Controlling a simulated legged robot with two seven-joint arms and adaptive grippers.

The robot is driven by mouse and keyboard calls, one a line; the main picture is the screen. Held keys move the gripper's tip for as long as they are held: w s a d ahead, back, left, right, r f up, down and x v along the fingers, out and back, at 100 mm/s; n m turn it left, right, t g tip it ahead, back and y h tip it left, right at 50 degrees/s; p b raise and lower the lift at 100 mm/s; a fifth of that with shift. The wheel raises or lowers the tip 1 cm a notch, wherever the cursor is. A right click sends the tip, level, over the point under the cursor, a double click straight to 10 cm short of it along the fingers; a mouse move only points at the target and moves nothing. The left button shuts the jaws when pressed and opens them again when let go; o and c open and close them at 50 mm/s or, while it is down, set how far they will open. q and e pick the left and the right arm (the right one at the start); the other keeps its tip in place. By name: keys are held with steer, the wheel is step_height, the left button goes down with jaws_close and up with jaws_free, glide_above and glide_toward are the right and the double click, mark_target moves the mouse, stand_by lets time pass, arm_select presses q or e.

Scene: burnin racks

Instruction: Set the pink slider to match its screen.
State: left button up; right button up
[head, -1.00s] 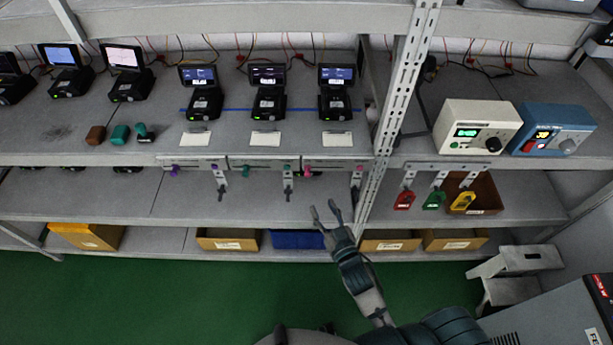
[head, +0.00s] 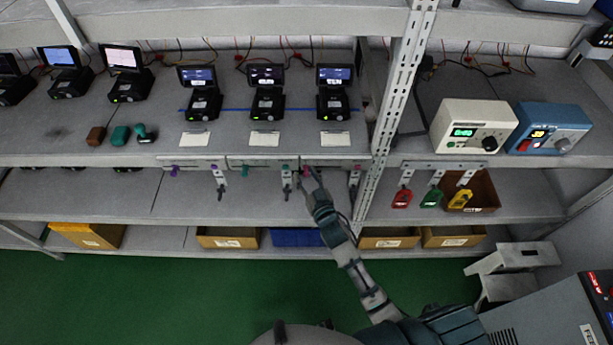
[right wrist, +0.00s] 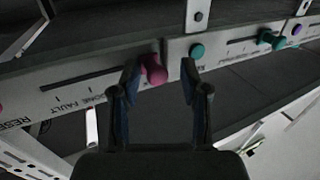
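In the head view the pink slider (head: 306,170) sits at the left end of the right-hand panel (head: 336,163). My right gripper (head: 309,172) reaches it from below. In the right wrist view my right gripper (right wrist: 159,72) is open, its fingers on either side of the knob, with the left finger closer; contact is unclear. The screen (head: 335,74) above that panel is lit, its text too small to read. My left gripper is not in view.
Panels with a teal slider (head: 246,167) and a purple slider (head: 174,170) lie to the left. A teal button (right wrist: 197,51) sits close to the right finger. A slotted upright (head: 392,115) stands right of the panel. Red, green and yellow tags hang beyond it.

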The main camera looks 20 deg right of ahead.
steer(key=shift+d, duration=0.2)
jaws_close()
steer(key=shift+d, duration=0.15)
steer(key=d, duration=0.1)
steer(key=s+d+p, duration=0.1)
steer(key=d, duration=0.1)
steer(key=shift+o, duration=0.8)
jaws_free()
